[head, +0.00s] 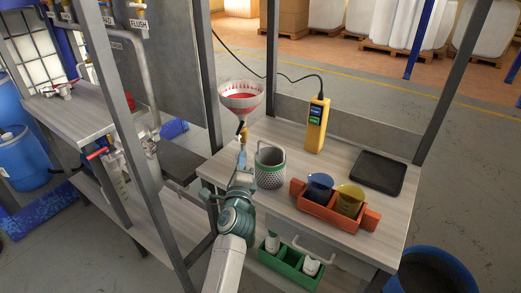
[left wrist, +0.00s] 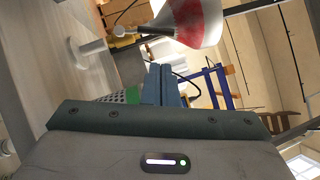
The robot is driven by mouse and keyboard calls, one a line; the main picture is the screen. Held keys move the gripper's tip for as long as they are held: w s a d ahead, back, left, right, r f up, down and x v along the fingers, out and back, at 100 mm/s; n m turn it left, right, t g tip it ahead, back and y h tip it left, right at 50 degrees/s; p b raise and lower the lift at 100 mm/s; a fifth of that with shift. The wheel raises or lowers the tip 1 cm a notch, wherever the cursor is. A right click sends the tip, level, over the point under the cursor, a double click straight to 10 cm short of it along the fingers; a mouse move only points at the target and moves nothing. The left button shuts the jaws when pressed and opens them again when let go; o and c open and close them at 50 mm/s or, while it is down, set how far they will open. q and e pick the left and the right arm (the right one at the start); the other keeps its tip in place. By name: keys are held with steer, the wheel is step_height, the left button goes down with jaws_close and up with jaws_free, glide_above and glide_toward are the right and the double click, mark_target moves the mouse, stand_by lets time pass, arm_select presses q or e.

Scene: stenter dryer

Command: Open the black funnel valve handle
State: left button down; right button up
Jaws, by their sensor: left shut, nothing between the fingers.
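A white funnel with a red inside (head: 241,98) stands above the back left corner of the table. It shows in the left wrist view as a red and white cone (left wrist: 192,22). Below its neck is a small valve with a black handle (head: 240,126). The black handle (left wrist: 148,38) also shows beside the funnel's neck in the left wrist view, near a brass-yellow part (left wrist: 124,31). My left gripper (head: 242,157) is shut and empty, just below the valve. Its closed blue-grey fingers (left wrist: 164,72) point towards the funnel and handle. I cannot tell whether they touch the handle. My right gripper is not in view.
A perforated grey-green cup (head: 270,168) stands right beside my left gripper. An orange tray (head: 322,211) holds a blue and a yellow cup. A yellow handheld control (head: 316,125) and a black pad (head: 377,173) are farther back. A grey frame post (head: 206,75) rises left of the funnel.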

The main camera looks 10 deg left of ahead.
mark_target(239, 131)
arm_select(q)
steer(key=x, duration=0.9)
steer(key=shift+w, duration=0.25)
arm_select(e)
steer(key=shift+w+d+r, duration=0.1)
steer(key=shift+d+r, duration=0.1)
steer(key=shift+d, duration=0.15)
arm_select(q)
steer(key=shift+a+r, duration=0.1)
